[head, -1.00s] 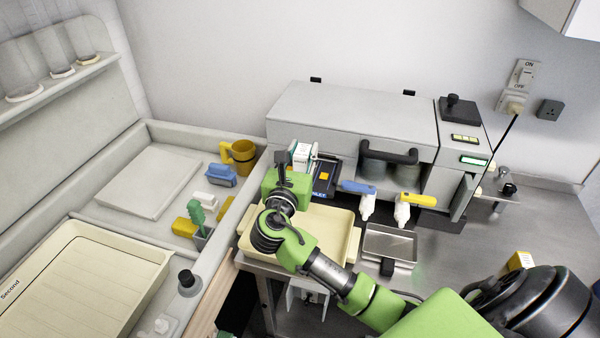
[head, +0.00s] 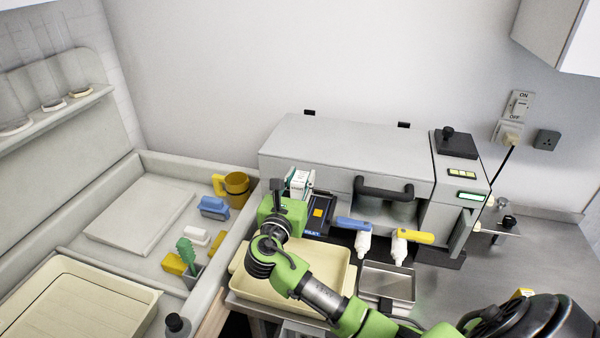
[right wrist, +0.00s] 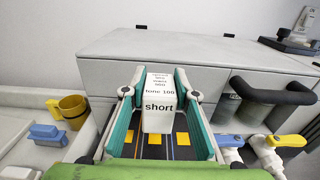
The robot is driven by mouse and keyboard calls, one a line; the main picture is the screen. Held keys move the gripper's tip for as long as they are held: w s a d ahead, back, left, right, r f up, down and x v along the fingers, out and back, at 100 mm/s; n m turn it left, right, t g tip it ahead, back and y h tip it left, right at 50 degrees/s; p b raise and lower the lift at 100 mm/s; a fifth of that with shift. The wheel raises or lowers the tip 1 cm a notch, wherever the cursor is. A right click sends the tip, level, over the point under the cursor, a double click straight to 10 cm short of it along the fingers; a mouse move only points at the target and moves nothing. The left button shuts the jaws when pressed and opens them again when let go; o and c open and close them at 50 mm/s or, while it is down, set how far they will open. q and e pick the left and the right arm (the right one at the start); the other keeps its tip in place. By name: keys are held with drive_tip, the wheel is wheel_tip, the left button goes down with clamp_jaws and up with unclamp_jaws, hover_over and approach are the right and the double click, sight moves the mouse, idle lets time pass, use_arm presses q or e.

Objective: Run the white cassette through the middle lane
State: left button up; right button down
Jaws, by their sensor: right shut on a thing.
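The white cassette (right wrist: 158,108), printed "short" and "tone 100", is between the teal-padded fingers of my right gripper (right wrist: 158,85). The gripper is shut on it. In the head view the cassette (head: 298,180) shows in part beyond my green right wrist, at the left front of the grey machine. The dark inlet tray (head: 317,213) has several lanes with orange squares, seen beneath the cassette in the wrist view (right wrist: 154,150). The cassette appears over the middle of these lanes. Whether it touches the tray is hidden. My left gripper is not in view.
The grey machine (head: 330,145) has a black handle (head: 385,188). A cream tray (head: 340,285) lies under my arm.

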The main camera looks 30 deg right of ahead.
sight(297, 197)
drive_tip(key=shift+f, duration=1)
drive_tip(key=shift+f+b, duration=0.75)
drive_tip(key=shift+f, duration=0.35)
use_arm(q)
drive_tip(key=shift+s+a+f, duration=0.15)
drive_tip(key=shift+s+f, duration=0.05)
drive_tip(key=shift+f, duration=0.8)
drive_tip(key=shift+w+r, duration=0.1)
